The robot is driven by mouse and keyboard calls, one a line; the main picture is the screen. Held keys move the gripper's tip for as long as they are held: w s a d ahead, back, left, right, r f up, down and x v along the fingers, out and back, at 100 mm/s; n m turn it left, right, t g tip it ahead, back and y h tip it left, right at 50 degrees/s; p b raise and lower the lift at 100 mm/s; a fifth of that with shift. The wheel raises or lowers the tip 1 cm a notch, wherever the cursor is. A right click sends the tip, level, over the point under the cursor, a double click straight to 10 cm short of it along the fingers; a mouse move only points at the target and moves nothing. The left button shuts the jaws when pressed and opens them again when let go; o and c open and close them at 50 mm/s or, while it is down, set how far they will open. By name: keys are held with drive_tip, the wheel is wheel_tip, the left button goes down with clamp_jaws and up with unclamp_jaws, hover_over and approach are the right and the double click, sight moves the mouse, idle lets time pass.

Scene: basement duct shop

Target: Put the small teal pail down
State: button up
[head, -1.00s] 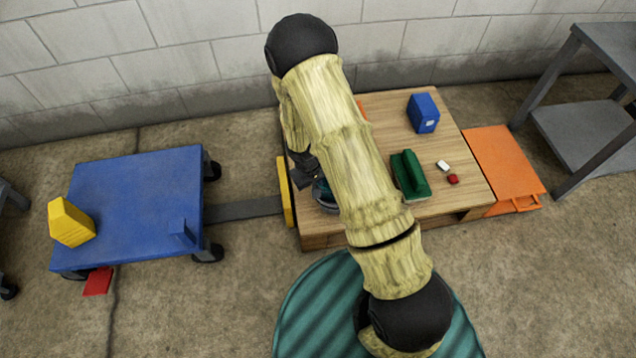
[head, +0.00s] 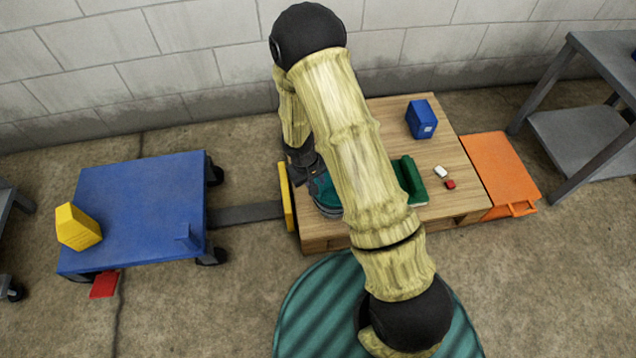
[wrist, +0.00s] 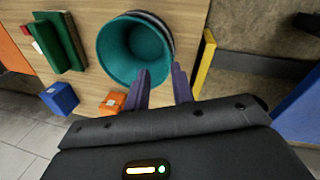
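The small teal pail (head: 323,192) is on the left part of the wooden pallet top (head: 385,228), partly hidden by my arm in the head view. In the wrist view the pail (wrist: 130,48) shows its round teal mouth facing the camera, with a darker band outside its rim. My gripper (wrist: 161,70) has its two fingers apart with a clear gap. One fingertip overlaps the pail's mouth and the other is just outside the rim. Whether a finger touches the pail cannot be told. In the head view my gripper (head: 301,158) is just beyond the pail.
A green block (head: 410,180), a blue box (head: 421,119), and small white (head: 440,171) and red (head: 450,184) pieces are on the pallet top. A yellow board (head: 286,196) edges its left side. An orange case (head: 498,172) lies right; a blue cart (head: 140,210) stands left.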

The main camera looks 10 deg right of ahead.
drive_tip(key=p+v, duration=0.2)
drive_tip(key=v, duration=0.5)
drive_tip(key=shift+r+p, duration=0.25)
drive_tip(key=shift+p, duration=0.05)
drive_tip(key=s+d+r+m, duration=0.1)
drive_tip(key=s+d+r, duration=0.1)
drive_tip(key=s+r, duration=0.2)
drive_tip(key=s+d+r+m+t+y, duration=0.1)
drive_tip(key=s+d+r, duration=0.2)
drive_tip(key=r, duration=0.6)
drive_tip(key=s+d+r+m+t+y, duration=0.1)
drive_tip(key=s+d+r, duration=0.2)
drive_tip(key=s+r, duration=0.2)
drive_tip(key=shift+w+v, duration=0.25)
drive_tip(key=shift+v, duration=0.8)
drive_tip(key=w+p+v, duration=0.3)
drive_tip(key=p+v, duration=1)
drive_tip(key=w+d+r+p+v, duration=0.1)
drive_tip(key=w+p+v, duration=0.2)
drive_tip(key=p+v, duration=1)
drive_tip(key=w+r+p+v, duration=0.1)
drive_tip(key=w+p+v, duration=0.2)
drive_tip(key=p+v, duration=1)
drive_tip(key=shift+d+r+p, duration=0.25)
drive_tip(key=shift+r+p, duration=0.05)
drive_tip(key=shift+p, duration=0.4)
